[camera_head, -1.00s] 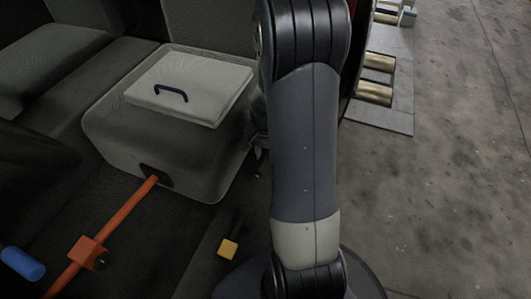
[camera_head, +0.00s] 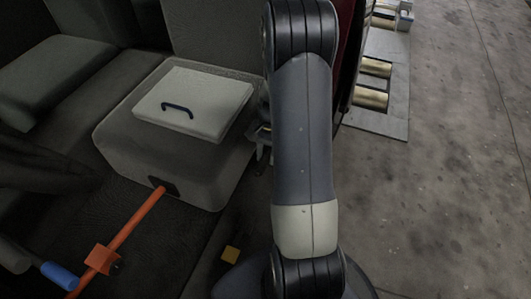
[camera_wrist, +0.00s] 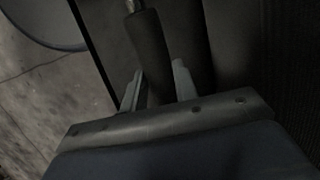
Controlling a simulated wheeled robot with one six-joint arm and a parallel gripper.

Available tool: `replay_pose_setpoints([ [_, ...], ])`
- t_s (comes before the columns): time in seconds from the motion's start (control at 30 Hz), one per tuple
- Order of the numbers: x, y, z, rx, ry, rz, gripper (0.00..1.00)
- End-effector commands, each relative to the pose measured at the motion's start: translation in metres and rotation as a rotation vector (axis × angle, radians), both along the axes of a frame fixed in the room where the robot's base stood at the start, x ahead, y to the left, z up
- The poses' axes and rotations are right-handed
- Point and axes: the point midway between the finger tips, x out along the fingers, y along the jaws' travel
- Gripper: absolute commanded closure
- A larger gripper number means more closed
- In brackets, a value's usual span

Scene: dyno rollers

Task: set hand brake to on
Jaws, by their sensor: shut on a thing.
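In the wrist view a dark, rounded lever grip with a metal tip (camera_wrist: 147,45), which looks like the hand brake, stands between the two pale fingers of my gripper (camera_wrist: 158,88). My gripper is shut on the grip, with a finger on each side. The lower end of the lever is hidden behind the gripper body. In the head view my arm covers most of that area, so the lever's angle cannot be read there.
A grey seat box with a dark-handled lid (camera_head: 205,100) stands left of my arm. An orange bar (camera_head: 130,225) with a block and a blue-ended bar (camera_head: 60,275) lie lower left. Open concrete floor (camera_head: 460,180) lies right.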

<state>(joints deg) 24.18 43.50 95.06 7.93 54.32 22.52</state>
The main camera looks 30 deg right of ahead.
Motion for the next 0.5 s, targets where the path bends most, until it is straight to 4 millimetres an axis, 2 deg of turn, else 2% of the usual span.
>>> replay_pose_setpoints([
  [0.03, 0.002, -0.003, 0.012, 0.015, 0.01, -0.003, 1.0],
  [0.2, 0.007, -0.008, 0.026, 0.079, 0.059, -0.004, 1.0],
  [0.5, 0.013, -0.016, 0.04, 0.166, 0.125, -0.003, 1.0],
])
